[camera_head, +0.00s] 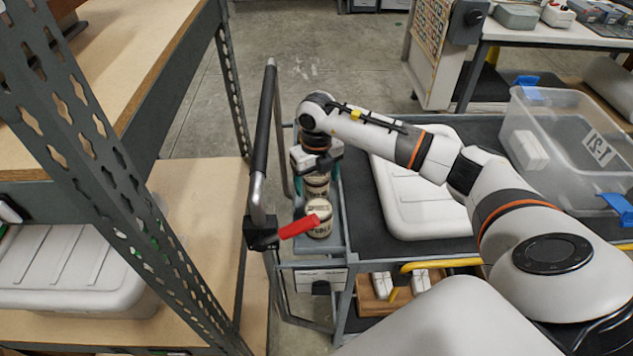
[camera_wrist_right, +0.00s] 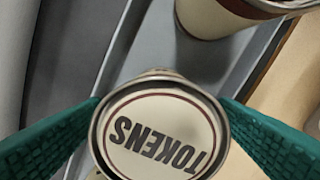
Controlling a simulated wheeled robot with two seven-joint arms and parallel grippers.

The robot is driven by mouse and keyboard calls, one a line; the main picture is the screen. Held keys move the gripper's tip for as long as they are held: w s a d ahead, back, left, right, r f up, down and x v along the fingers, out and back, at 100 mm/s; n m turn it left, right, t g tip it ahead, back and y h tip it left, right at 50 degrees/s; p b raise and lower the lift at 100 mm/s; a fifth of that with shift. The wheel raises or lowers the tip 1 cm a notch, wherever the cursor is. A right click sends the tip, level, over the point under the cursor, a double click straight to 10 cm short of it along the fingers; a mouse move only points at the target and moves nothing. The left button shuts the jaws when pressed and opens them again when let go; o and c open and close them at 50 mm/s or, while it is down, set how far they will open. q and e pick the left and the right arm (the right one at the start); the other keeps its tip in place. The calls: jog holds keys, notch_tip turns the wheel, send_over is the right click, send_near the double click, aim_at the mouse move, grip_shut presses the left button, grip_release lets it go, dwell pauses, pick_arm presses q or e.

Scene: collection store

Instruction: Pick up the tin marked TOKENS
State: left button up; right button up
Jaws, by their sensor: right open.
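The tin marked TOKENS (camera_wrist_right: 160,135) is round, with a cream lid, dark lettering and a darker rim. In the right wrist view it stands between the two green fingers of my right gripper (camera_wrist_right: 160,112). The fingers are open, one on each side of the tin; whether they touch it I cannot tell. In the head view my right gripper (camera_head: 316,176) points down over a tin (camera_head: 317,188) in the cart's narrow side tray; its lettering is too small to read. My left gripper is not in view.
A second tin (camera_head: 319,220) stands close by in the narrow tray (camera_head: 333,243). A red lever (camera_head: 299,228) and black push handle (camera_head: 263,125) are just left. A white lidded box (camera_head: 400,205) and clear bin (camera_head: 560,150) occupy the cart top. Shelving (camera_head: 95,140) stands left.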

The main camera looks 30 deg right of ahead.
jog(key=shift+f, duration=1.3)
jog(key=shift+r, duration=0.15)
jog(key=c, duration=1.3)
